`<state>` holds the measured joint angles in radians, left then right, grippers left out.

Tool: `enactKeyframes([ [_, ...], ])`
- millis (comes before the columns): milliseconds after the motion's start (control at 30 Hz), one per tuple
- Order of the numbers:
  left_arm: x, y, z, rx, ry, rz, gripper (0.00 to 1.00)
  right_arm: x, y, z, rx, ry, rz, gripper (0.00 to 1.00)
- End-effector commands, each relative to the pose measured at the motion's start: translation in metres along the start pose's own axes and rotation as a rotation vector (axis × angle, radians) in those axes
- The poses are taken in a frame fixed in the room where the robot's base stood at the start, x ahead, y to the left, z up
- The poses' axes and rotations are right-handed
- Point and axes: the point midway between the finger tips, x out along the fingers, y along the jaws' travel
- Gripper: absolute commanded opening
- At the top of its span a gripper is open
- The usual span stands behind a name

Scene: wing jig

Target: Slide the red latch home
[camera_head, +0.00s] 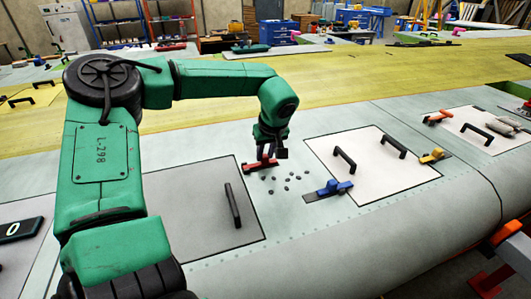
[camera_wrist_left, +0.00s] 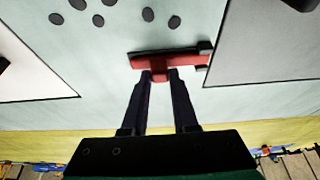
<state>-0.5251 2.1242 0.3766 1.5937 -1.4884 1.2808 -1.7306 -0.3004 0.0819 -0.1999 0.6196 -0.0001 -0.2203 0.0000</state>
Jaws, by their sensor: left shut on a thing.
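The red latch (camera_head: 262,165) lies on the pale wing skin at the upper right corner of a grey panel (camera_head: 205,222). In the left wrist view the red latch (camera_wrist_left: 185,61) lies on a dark strip, its right end at a dark bracket by the grey panel's edge. My left gripper (camera_head: 266,157) is above the latch with its fingers pointing down. In the left wrist view its fingertips (camera_wrist_left: 160,76) are closed on the latch's raised middle part. My right gripper is in neither view.
Several dark round spots (camera_head: 287,184) lie right of the red latch. A white panel (camera_head: 385,172) with black handles has a blue latch (camera_head: 334,188) and a yellow latch (camera_head: 433,156). A black handle (camera_head: 232,205) stands on the grey panel.

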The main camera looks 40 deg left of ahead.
Motion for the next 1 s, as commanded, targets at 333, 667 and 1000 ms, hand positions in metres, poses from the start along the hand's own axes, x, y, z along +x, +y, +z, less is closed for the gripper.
enactKeyframes([
  [333,-0.001,0.0,-0.001,0.0,0.003,0.001,0.0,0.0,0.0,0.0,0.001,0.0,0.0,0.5],
  [667,-0.002,-0.007,-0.004,-0.004,0.006,0.0,0.0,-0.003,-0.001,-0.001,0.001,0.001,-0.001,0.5],
  [1000,-0.002,-0.039,-0.002,-0.001,0.006,0.001,0.0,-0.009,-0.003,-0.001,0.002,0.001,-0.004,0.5],
])
